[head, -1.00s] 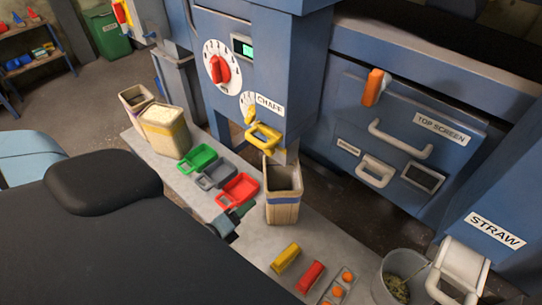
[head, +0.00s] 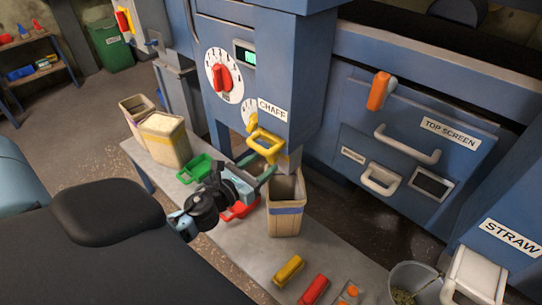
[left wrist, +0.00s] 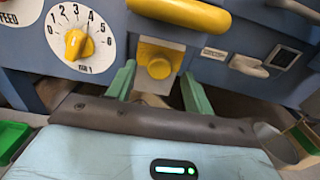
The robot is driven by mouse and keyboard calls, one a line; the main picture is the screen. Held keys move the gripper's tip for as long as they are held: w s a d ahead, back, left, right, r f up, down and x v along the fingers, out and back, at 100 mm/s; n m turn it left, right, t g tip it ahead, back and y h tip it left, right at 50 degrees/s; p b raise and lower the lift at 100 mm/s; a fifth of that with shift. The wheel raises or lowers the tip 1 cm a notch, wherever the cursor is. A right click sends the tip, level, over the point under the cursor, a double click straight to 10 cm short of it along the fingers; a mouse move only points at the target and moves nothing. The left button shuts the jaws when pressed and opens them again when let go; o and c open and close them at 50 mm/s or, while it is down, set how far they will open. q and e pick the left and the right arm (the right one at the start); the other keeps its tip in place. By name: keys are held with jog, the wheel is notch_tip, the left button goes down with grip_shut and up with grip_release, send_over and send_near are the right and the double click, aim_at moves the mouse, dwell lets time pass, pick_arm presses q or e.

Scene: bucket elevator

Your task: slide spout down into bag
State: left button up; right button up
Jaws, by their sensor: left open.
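The yellow spout handle (head: 265,145) sits on the blue machine below the CHAFF label. A grey spout end (head: 291,160) shows beside it, just above the open bag (head: 286,208). The bag stands upright on the bench. My left gripper (head: 256,170) is open and empty, with green fingers close below the yellow handle; I cannot tell if they touch it. In the left wrist view the open fingers (left wrist: 160,88) stand on either side of a yellow knob (left wrist: 158,67), with a yellow bar (left wrist: 180,13) above. My right gripper is not in view.
A full bag (head: 165,142) and another bag (head: 136,112) stand at the bench's left. Green (head: 195,169) and red (head: 240,208) trays lie by my gripper. Yellow (head: 288,270) and red (head: 313,290) blocks lie in front. A bucket (head: 412,283) stands at the lower right.

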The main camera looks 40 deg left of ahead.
aim_at(269, 159)
pick_arm(q)
jog(key=shift+w+d, duration=0.2)
jog(key=shift+w, duration=2.05)
jog(key=shift+c, duration=0.3)
jog(key=shift+f, duration=0.1)
grip_shut()
